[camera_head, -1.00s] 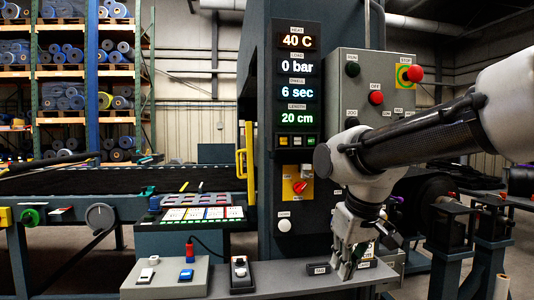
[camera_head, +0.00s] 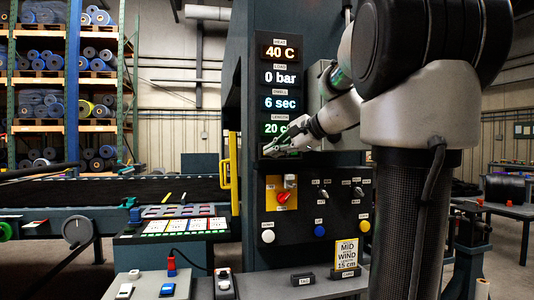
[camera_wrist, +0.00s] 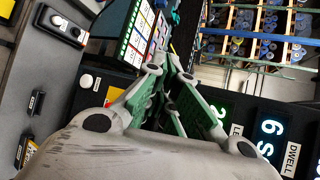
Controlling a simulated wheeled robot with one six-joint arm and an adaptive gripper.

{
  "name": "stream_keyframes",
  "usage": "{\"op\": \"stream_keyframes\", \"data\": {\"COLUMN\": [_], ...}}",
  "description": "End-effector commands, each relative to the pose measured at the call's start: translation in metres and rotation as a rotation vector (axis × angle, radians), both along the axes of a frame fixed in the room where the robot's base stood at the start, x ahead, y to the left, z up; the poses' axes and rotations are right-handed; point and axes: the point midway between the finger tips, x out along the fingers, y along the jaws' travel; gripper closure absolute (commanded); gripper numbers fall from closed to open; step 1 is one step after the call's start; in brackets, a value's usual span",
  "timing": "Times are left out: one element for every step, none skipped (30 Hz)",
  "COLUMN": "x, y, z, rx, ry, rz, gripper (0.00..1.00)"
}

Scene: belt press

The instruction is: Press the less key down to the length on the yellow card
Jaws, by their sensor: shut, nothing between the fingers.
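The black display panel (camera_head: 281,75) on the press column reads 40 C, 0 bar, 6 sec and, in green on the length line (camera_head: 275,129), 20 with its unit partly covered. My gripper (camera_head: 270,150) is shut and empty, its tips just below the length line. The small keys there, the less key among them, are hidden behind my gripper, so I cannot tell whether it touches one. The yellow card (camera_head: 346,253) at the lower right reads MID WIND LENGTH 15 cm. In the wrist view, my gripper (camera_wrist: 172,62) points past the green length digits (camera_wrist: 218,117).
Below the panel are a red rotary switch (camera_head: 284,197) on a yellow plate, a white button (camera_head: 268,236), a blue button (camera_head: 320,231) and several toggles. A yellow handle (camera_head: 229,160) stands left of the column. A shelf (camera_head: 310,287) with a control box (camera_head: 146,287) lies in front.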

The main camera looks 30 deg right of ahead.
Motion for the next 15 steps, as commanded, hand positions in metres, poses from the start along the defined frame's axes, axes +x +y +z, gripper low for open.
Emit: {"op": "stream_keyframes", "data": {"x": [-0.0004, -0.0004, -0.0005, -0.0005, -0.0005, -0.0006, -0.0006, -0.0007, -0.0007, -0.0007, -0.0005, 0.0001, 0.0011, 0.0023, 0.0047], "y": [0.0000, 0.0001, 0.0000, 0.0000, 0.0000, 0.0001, 0.0001, 0.0001, 0.0001, 0.0001, 0.0000, -0.0002, -0.0004, -0.0008, -0.0014], "z": [-0.0007, -0.0008, -0.0010, -0.0011, -0.0011, -0.0012, -0.0012, -0.0013, -0.0014, -0.0015, -0.0015, -0.0016, -0.0016, -0.0016, -0.0019], "rx": [0.011, 0.017, 0.020, 0.021, 0.021, 0.020, 0.019, 0.018, 0.018, 0.018, 0.018, 0.017, 0.017, 0.017, 0.018], "ry": [0.007, 0.010, 0.012, 0.012, 0.012, 0.013, 0.013, 0.013, 0.013, 0.013, 0.013, 0.013, 0.013, 0.013, 0.013], "rz": [-0.005, -0.008, -0.010, -0.010, -0.010, -0.009, -0.010, -0.010, -0.010, -0.010, -0.010, -0.009, -0.009, -0.009, -0.008], "gripper": [1.00, 1.00, 1.00, 1.00, 1.00, 1.00, 1.00, 1.00, 1.00, 1.00, 1.00, 1.00, 1.00, 1.00, 1.00]}}
